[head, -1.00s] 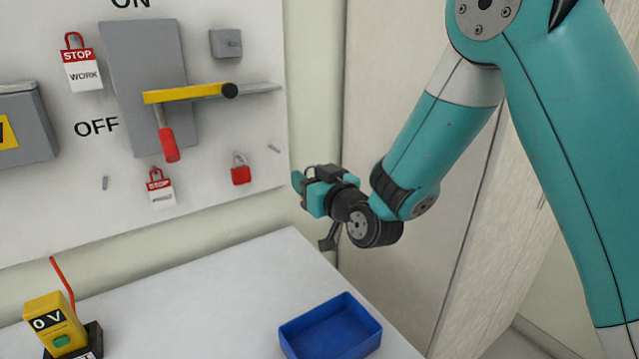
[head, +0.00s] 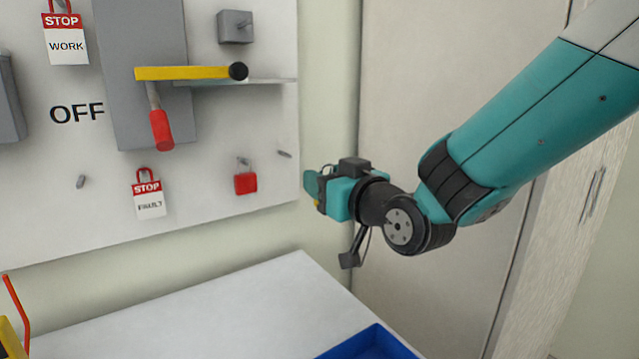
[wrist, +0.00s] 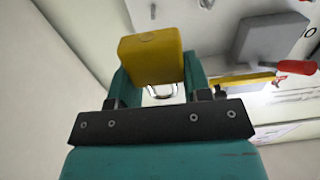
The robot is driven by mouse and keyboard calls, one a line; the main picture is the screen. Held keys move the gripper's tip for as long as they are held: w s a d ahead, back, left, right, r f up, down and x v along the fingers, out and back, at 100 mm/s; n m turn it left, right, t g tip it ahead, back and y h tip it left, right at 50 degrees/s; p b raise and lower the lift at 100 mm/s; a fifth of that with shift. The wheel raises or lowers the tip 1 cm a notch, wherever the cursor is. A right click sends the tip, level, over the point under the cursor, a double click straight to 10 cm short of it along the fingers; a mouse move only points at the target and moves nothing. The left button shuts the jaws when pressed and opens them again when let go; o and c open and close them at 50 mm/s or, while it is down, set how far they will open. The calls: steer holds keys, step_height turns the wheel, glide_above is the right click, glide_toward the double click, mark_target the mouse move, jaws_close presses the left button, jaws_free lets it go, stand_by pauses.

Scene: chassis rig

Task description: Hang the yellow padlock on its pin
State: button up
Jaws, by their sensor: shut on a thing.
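The yellow padlock (wrist: 150,60) is between the two teal fingers of my gripper (wrist: 155,75) in the wrist view. Its shackle (wrist: 160,91) shows as a pale loop on the side toward the wrist. In the head view my gripper (head: 314,190) is just right of the board's right edge, shut on the padlock. Only a small yellow bit of it (head: 317,203) shows there. A bare pin (head: 284,153) sticks out near the board's right edge, up and left of my gripper. Another bare pin (head: 80,181) is at the lower left. Which one is the padlock's cannot be told.
A red padlock (head: 245,184) hangs left of the bare right pin. A STOP tag (head: 149,198) hangs lower left. A blue tray (head: 370,345) lies on the table (head: 210,310).

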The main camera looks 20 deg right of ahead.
steer(key=shift+w+d+r+p, duration=0.15)
steer(key=shift+w+p, duration=1)
steer(key=shift+p, duration=1.5)
steer(key=p, duration=0.6)
glide_toward(279, 158)
steer(key=shift+r+p+x, duration=0.15)
steer(key=shift+p+x, duration=1.6)
steer(key=shift+p, duration=0.05)
steer(key=shift+r+p+x, duration=0.15)
steer(key=shift+p+x, duration=1.55)
steer(key=shift+p, duration=0.05)
steer(key=shift+s+f+b, duration=0.1)
steer(key=shift+f+b, duration=0.15)
steer(key=shift+b, duration=0.2)
steer(key=b+v, duration=0.8)
steer(key=b, duration=0.1)
steer(key=shift+s+r, duration=0.3)
steer(key=shift+s, duration=0.05)
